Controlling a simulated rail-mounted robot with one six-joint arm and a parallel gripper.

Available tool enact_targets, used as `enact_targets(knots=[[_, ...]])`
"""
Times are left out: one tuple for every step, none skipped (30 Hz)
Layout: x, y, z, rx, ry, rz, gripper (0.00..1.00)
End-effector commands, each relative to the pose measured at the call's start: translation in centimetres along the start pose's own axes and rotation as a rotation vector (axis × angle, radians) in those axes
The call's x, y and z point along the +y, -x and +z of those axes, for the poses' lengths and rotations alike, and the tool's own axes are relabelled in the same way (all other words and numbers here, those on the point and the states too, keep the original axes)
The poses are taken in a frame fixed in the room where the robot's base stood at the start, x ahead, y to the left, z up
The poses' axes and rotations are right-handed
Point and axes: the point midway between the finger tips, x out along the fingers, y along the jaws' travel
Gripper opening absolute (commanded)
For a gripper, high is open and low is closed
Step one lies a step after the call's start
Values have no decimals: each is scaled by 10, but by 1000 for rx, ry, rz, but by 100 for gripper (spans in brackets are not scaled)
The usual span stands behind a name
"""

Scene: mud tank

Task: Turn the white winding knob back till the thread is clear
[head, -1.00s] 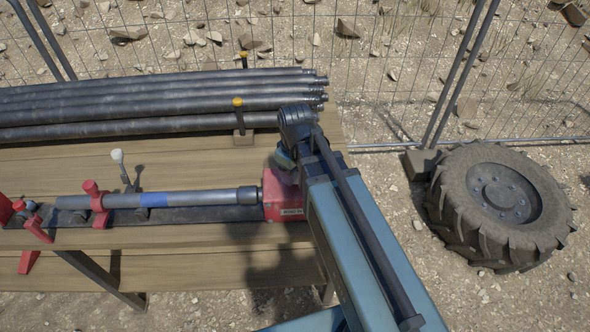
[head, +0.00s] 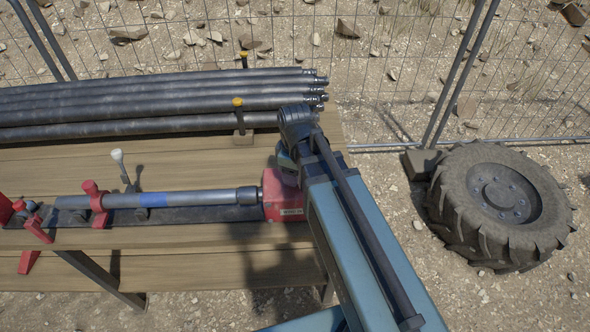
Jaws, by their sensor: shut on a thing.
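My gripper (head: 285,157) is over the red housing (head: 283,194) at the right end of the bench. Only part of it shows. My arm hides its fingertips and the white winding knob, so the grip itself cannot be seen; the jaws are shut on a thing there. A grey pipe (head: 195,198) with a blue band (head: 153,200) lies level along a dark rail, passing a red clamp (head: 96,204).
A white-topped lever (head: 119,163) stands behind the pipe. Several dark pipes (head: 150,105) lie at the back of the wooden bench (head: 190,238), by yellow-topped posts (head: 238,110). A large tyre (head: 500,200) lies on the ground to the right, near the wire fence.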

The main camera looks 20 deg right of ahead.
Motion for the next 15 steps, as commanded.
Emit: enact_targets(knots=[[-1, 0, 0, -1, 0, -1, 34], [-1, 0, 0, -1, 0, -1, 34], [-1, 0, 0, -1, -1, -1, 62], [0, 0, 0, -1, -1, -1, 67], [0, 0, 0, -1, -1, -1, 71], [0, 0, 0, -1, -1, -1, 77], [0, 0, 0, -1, -1, -1, 82], [0, 0, 0, -1, -1, -1, 83], [0, 0, 0, -1, -1, -1, 83], [0, 0, 0, -1, -1, -1, 83], [0, 0, 0, -1, -1, -1, 83], [0, 0, 0, 0, -1, -1, 83], [0, 0, 0, 0, -1, 0, 83], [0, 0, 0, 0, -1, 0, 83], [0, 1, 0, 0, -1, 0, 83]])
